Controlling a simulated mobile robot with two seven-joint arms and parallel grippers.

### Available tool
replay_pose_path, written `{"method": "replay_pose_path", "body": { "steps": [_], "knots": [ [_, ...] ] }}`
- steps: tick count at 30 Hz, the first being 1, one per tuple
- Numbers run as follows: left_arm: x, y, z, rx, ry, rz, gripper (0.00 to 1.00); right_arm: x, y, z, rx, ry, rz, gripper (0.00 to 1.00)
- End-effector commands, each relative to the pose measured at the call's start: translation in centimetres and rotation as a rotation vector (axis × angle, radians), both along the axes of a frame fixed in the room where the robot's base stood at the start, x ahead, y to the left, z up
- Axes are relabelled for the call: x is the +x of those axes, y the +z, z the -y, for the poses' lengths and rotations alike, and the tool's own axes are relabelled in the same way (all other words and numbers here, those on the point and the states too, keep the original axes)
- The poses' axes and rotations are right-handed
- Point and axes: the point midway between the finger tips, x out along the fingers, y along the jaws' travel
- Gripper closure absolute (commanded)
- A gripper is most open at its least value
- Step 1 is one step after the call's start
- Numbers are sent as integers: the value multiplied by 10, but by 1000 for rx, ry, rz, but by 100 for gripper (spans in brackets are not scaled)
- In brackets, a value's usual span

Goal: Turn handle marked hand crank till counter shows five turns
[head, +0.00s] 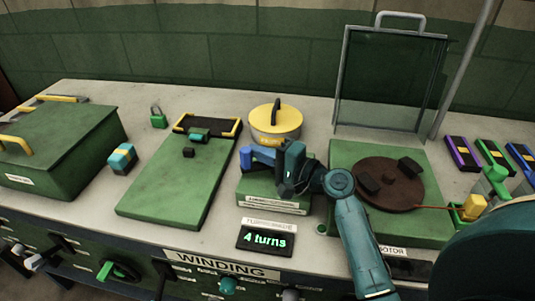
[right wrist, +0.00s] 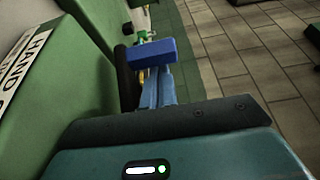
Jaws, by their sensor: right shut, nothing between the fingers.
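The hand crank's green housing (head: 272,205) stands mid-table with a white label, which reads "HAND" in the right wrist view (right wrist: 24,62). A dark upright bar, perhaps the crank handle (right wrist: 126,78), is beside my blue fingers there; I cannot tell if they touch. The counter (head: 265,240) in front of the housing reads "4 turns". My right gripper (head: 258,157) is over the housing, its blue fingers shut with nothing between them, pointing left. It hides most of the crank in the head view. My left gripper is not in view.
A yellow-lidded pot (head: 275,120) stands close behind the housing. To the right is a green base with a brown disc (head: 390,184) and a clear framed screen (head: 388,80) behind it. A green board (head: 180,185) and a green box (head: 60,145) lie left.

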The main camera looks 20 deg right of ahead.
Motion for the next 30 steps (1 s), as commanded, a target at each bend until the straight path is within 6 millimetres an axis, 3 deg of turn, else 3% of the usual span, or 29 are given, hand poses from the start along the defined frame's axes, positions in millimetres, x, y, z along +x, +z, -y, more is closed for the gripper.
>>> {"method": "replay_pose_path", "body": {
  "steps": [8, 13, 30],
  "knots": [
    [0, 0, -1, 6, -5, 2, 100, -1, 0, 0, -1, 0, -1, 100],
    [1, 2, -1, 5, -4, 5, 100, -12, 0, -5, 0, 2, 0, 100],
    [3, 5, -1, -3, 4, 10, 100, -10, 0, -7, 1, 4, 2, 100]
  ]
}}
